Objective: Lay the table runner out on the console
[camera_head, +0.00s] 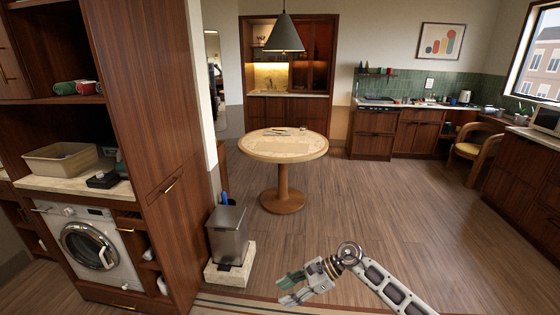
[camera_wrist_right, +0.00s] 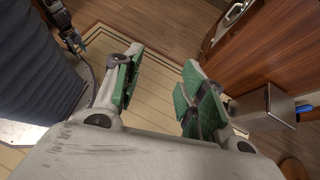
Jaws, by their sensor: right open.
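I cannot make out a laid-out table runner, and I cannot tell which piece of furniture is the console. Rolled cloth-like bundles, one green (camera_head: 64,88) and one red and white (camera_head: 87,87), lie on a shelf of the wooden unit at the left. My right gripper (camera_head: 288,289) is low in the middle of the head view, open and empty above the floor, well apart from the bundles. Its green-padded fingers (camera_wrist_right: 160,88) are spread in the right wrist view, with a striped rug below. My left gripper does not show clearly in either view.
A round table (camera_head: 284,151) with small items stands ahead. A grey bin (camera_head: 228,234) stands beside the wooden unit. A beige basket (camera_head: 61,159) sits on the counter above the washing machine (camera_head: 88,246). A striped rug (camera_wrist_right: 157,110) lies below me. The floor right of the table is clear.

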